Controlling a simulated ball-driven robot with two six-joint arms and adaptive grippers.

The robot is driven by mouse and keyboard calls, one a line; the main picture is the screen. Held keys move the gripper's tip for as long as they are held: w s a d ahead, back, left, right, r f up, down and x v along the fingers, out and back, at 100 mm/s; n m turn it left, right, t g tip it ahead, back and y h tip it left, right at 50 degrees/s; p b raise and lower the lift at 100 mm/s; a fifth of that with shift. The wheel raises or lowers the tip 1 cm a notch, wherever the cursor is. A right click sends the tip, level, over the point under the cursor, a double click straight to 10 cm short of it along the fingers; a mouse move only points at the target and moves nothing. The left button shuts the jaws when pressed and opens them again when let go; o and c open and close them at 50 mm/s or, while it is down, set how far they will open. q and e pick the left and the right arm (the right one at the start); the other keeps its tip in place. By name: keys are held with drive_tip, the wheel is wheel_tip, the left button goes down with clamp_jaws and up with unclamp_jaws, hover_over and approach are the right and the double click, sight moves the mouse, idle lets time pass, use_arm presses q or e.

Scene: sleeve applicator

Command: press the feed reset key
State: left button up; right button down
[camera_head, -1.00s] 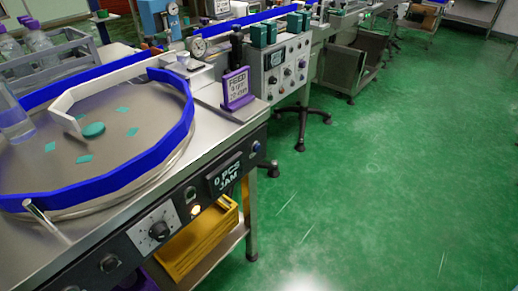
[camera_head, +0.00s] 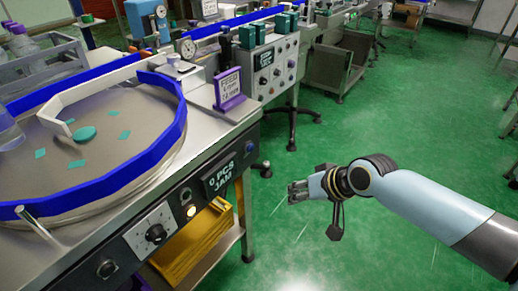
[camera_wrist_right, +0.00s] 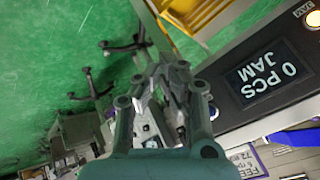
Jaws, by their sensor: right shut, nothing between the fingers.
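The feeder's dark front panel (camera_head: 80,265) runs along the table edge in the head view. It carries a display (camera_head: 219,175) reading "0 PCS JAM", a lit button (camera_head: 191,211), a dark button (camera_head: 186,196), a dial (camera_head: 155,233), another dark button (camera_head: 107,268) and a small bluish button (camera_head: 249,146). I cannot read which one is the feed reset key. My right gripper (camera_head: 298,191) is shut and empty, over the floor to the right of the panel, apart from it. In the right wrist view its fingers (camera_wrist_right: 172,75) point past the display (camera_wrist_right: 268,76). My left gripper is not in view.
The round feeder bowl (camera_head: 90,187) with a blue rim sits on the table, several teal pieces inside. A purple sign (camera_head: 229,90) stands at the table's right edge. A yellow crate (camera_head: 190,250) is under the panel. The green floor (camera_head: 350,140) is open on the right.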

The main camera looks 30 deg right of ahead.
sight(250, 148)
drive_tip(key=shift+t, duration=0.4)
drive_tip(key=w+r, duration=0.1)
drive_tip(key=r, duration=0.2)
drive_tip(key=w+d+r, duration=0.1)
drive_tip(key=shift+w+r, duration=0.35)
drive_tip(key=shift+r, duration=0.05)
drive_tip(key=w+a+b, duration=0.3)
drive_tip(key=w, duration=0.5)
drive_tip(key=shift+a, duration=0.15)
drive_tip(key=shift+w, duration=0.1)
idle(0.8)
